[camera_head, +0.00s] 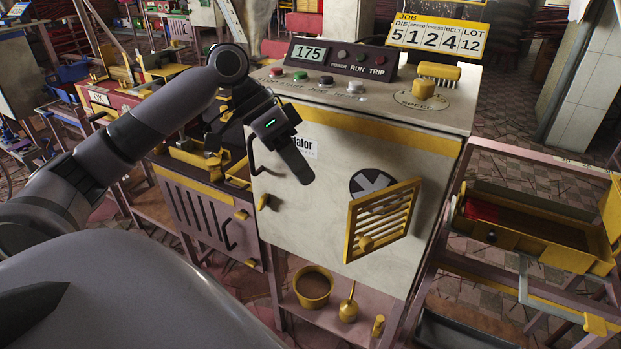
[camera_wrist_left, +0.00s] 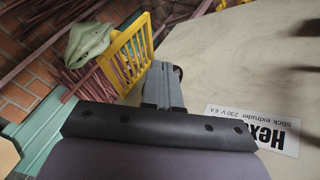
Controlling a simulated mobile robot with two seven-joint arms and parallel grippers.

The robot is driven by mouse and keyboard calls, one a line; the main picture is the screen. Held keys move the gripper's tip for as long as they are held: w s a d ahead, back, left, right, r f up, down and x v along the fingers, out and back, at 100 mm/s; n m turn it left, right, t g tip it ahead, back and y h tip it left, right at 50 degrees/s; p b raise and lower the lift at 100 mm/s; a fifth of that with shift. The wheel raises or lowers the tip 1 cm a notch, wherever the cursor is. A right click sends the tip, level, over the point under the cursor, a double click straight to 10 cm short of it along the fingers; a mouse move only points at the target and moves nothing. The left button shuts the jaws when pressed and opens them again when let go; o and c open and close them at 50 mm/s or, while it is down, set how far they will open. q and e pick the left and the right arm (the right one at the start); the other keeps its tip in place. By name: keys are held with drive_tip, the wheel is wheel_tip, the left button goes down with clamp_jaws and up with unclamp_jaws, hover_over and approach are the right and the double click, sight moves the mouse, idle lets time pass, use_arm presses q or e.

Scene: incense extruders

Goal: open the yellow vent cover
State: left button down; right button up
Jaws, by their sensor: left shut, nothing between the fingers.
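The yellow vent cover (camera_head: 385,222) is a slatted panel with a small knob, on the front of the pale machine (camera_head: 320,195). It stands swung out at an angle from the front. Part of the round dark fan opening (camera_head: 371,183) shows behind its upper left. The cover also shows in the left wrist view (camera_wrist_left: 126,55), sticking out from the machine's face. My left gripper (camera_head: 304,180) is shut and empty, in front of the machine, left of the cover and apart from it. Its fingers also show in the left wrist view (camera_wrist_left: 164,82). My right gripper is not in view.
Buttons and a yellow speed knob (camera_head: 424,88) are on the machine's top. A dark door handle (camera_head: 256,155) is left of my gripper. A bowl (camera_head: 313,287) stands on the shelf below. A yellow tray (camera_head: 525,236) on a frame stands to the right.

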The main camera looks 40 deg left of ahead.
use_arm(q)
drive_tip(key=d+f, duration=0.6)
drive_tip(key=d, duration=0.2)
drive_tip(key=shift+f, duration=0.2)
drive_tip(key=shift+w+d, duration=0.1)
